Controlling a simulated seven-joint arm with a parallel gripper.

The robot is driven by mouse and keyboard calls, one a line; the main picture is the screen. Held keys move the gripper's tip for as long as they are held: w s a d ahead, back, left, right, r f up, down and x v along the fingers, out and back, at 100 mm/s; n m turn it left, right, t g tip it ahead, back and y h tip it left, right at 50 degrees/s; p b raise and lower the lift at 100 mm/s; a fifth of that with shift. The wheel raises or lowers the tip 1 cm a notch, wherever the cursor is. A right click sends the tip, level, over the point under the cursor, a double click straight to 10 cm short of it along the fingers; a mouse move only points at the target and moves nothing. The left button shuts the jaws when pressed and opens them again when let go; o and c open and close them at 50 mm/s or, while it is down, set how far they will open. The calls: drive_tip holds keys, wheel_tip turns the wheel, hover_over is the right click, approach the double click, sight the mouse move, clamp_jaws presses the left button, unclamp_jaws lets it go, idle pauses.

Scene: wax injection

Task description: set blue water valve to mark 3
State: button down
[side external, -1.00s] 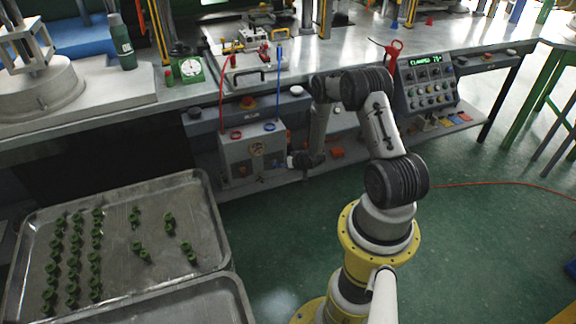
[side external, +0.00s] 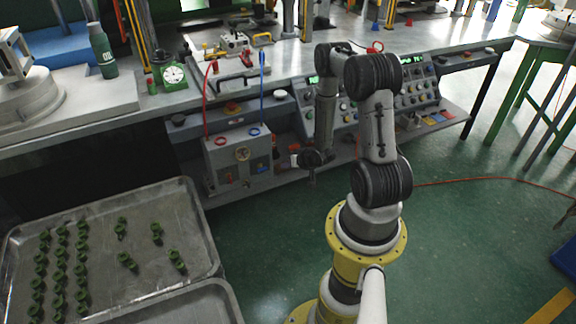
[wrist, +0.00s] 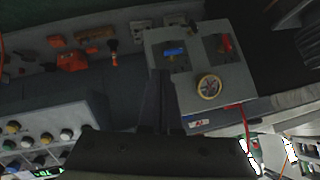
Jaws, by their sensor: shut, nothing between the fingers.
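The grey water box (side external: 222,148) stands on the low shelf, with a red hose and a blue hose rising from its top. In the wrist view the box (wrist: 240,85) shows a blue valve handle (wrist: 174,51), a red valve handle (wrist: 225,43) and a round gauge (wrist: 209,87). The blue handle lies crosswise in the picture; its scale marks are too small to read. My gripper (wrist: 158,73) is shut and empty, apart from the blue valve.
A control panel (side external: 415,88) with knobs and a green display stands right of the box. Orange parts (wrist: 72,62) lie on the shelf. A metal tray (side external: 100,215) with green pieces is at the lower left.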

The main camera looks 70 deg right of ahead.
drive_tip(key=shift+s+r, duration=0.1)
idle(0.3)
drive_tip(key=w+a+r+n+g+h, duration=0.1)
drive_tip(key=w+r, duration=0.3)
drive_tip(key=w, duration=0.1)
drive_tip(key=shift+r+n+g+h, duration=0.3)
drive_tip(key=shift+r, duration=0.1)
drive_tip(key=shift+w+f, duration=0.1)
drive_tip(key=shift+w, duration=0.05)
